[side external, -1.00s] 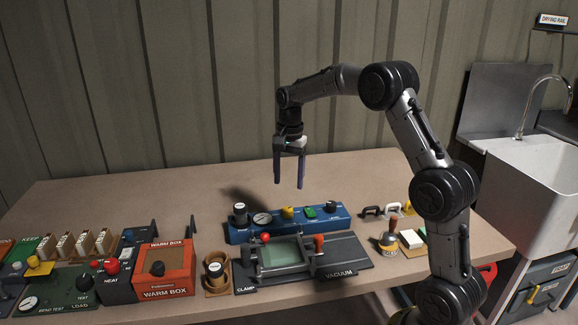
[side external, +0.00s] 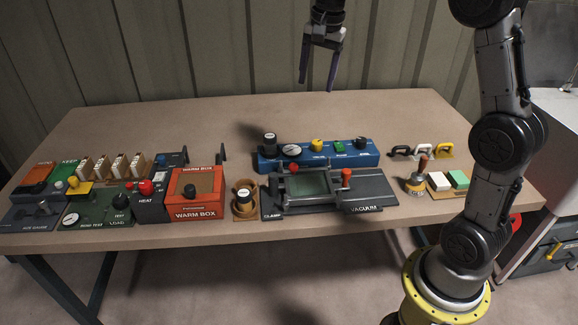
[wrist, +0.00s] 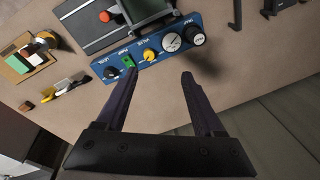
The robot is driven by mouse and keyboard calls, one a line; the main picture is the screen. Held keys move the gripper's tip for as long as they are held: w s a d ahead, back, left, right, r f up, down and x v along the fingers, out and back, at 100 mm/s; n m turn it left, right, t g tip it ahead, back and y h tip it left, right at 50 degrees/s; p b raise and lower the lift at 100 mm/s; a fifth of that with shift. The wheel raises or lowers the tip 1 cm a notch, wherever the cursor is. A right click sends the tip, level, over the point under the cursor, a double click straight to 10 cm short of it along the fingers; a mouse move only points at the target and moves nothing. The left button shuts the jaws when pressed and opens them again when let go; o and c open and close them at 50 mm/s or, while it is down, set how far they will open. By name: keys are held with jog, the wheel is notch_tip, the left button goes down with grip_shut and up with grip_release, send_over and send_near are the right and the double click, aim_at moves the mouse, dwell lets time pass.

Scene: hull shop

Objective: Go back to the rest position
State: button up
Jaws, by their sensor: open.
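My gripper (side external: 318,85) hangs near the top of the side external view, in front of the corrugated wall and high above the far part of the bench (side external: 230,120). Its two dark fingers point down and stand apart, with nothing between them. In the wrist view my gripper (wrist: 157,82) also shows open and empty, its fingertips over the blue control panel and bare bench top. The upper part of my arm is cut off by the top edge of the side external view.
A blue control panel (side external: 325,158) stands behind the vacuum clamp fixture (side external: 370,190). The orange warm box (side external: 196,193) and test stations fill the left front. A stamp-like tool (side external: 418,178) and several small clamps (side external: 422,152) lie at right. The bench's far strip is clear.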

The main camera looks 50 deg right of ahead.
jog(key=s+a+r+n+t, duration=0.25)
jog(key=s+a+r, duration=0.25)
jog(key=s+a, duration=0.35)
jog(key=s+a+f+n, duration=0.2)
jog(key=s+f+n, duration=0.3)
jog(key=s, duration=0.3)
jog(key=s+a+f+n+t, duration=0.1)
jog(key=s+a+f+n, duration=0.1)
jog(key=s+f+n, duration=0.2)
jog(key=s+n, duration=0.3)
jog(key=s, duration=0.2)
jog(key=shift+s+a+f, duration=0.2)
jog(key=shift+s+f, duration=0.05)
jog(key=shift+f, duration=0.1)
